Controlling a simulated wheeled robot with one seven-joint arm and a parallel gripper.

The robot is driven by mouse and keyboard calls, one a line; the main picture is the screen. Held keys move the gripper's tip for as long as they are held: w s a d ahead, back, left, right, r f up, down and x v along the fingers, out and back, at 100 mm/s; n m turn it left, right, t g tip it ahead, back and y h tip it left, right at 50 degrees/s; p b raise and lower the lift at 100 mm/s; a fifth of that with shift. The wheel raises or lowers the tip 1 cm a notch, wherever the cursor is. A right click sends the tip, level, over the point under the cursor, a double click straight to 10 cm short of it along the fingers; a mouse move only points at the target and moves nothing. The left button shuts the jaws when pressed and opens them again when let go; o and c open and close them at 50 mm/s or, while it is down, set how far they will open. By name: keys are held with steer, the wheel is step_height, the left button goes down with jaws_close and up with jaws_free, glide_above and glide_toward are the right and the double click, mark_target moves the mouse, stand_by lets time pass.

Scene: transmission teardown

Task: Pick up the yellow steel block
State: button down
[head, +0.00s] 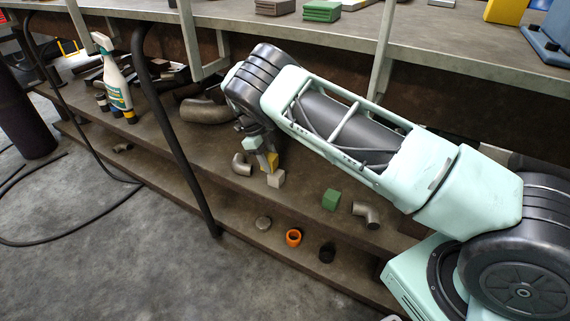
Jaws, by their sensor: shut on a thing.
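The yellow steel block (271,161) is at the end of my arm, over the middle shelf. My gripper (266,160) points down and is shut on the yellow block. The arm and the jaws hide part of the block. A pale grey block (275,179) sits on the shelf just below the yellow block. I cannot tell whether the two touch, or whether the yellow block is clear of the shelf.
A grey pipe elbow (241,164) lies close left of my gripper. A green block (331,199) and another elbow (366,214) are to the right. An orange ring (293,238) is on the lower shelf. A black post (178,140) and the upper shelf (440,45) flank the arm.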

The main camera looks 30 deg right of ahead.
steer(key=w+a+b, duration=0.1)
steer(key=w+a, duration=0.3)
steer(key=w, duration=0.1)
steer(key=shift+r, duration=0.1)
